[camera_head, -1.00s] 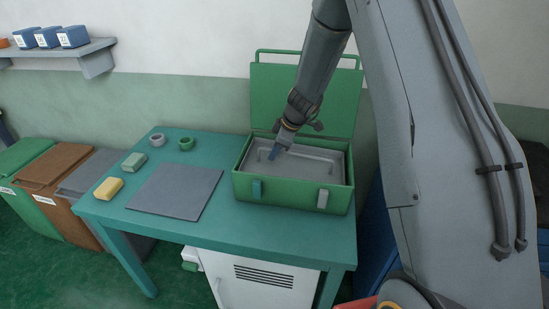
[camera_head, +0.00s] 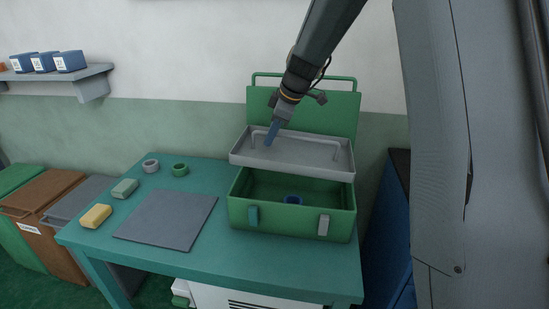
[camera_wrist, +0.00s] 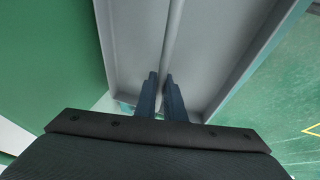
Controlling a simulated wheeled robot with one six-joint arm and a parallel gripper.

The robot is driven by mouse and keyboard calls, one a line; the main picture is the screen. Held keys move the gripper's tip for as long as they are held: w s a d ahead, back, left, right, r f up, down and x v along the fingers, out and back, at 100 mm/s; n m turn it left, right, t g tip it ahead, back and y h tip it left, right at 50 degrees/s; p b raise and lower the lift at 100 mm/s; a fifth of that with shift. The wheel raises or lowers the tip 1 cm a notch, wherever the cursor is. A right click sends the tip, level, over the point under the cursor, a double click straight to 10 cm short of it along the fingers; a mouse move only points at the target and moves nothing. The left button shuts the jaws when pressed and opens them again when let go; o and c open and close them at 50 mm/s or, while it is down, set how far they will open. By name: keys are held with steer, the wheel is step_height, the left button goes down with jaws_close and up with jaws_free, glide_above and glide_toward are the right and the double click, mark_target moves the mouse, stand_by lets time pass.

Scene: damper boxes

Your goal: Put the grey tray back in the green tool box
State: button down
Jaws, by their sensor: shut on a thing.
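The grey tray (camera_head: 290,166) is held in the air just above the open green tool box (camera_head: 285,222), roughly level. My gripper (camera_head: 269,143) is shut on the tray's raised handle, toward its left end. In the wrist view the two blue fingers (camera_wrist: 161,95) close around the handle bar, with the grey tray (camera_wrist: 225,40) beyond. The box's lid (camera_head: 310,110) stands up at the back. A blue ring (camera_head: 293,200) lies inside the box; the tray hides part of the interior.
On the teal table are a grey mat (camera_head: 167,219), a yellow block (camera_head: 96,216), a green block (camera_head: 124,188), a grey ring (camera_head: 151,165) and a green ring (camera_head: 180,169). A wall shelf (camera_head: 92,80) holds blue boxes. Free air surrounds the tray's front.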

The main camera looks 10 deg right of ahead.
steer(key=shift+w+r+b, duration=0.25)
steer(key=shift+r+b, duration=0.15)
steer(key=shift+b, duration=1.9)
steer(key=shift+r+b, duration=0.1)
steer(key=shift+b, duration=0.4)
steer(key=shift+s+r+b, duration=0.15)
steer(key=shift+r+b, duration=0.1)
steer(key=shift+b, duration=0.6)
step_height(320, 180, down, 18)
steer(key=p, duration=0.3)
steer(key=shift+h, duration=0.3)
steer(key=shift+d+f+b, duration=0.1)
steer(key=shift+f+b, duration=0.35)
steer(key=shift+b, duration=0.1)
steer(key=c, duration=2.2)
jaws_free()
steer(key=o, duration=0.4)
steer(key=shift+c, duration=0.2)
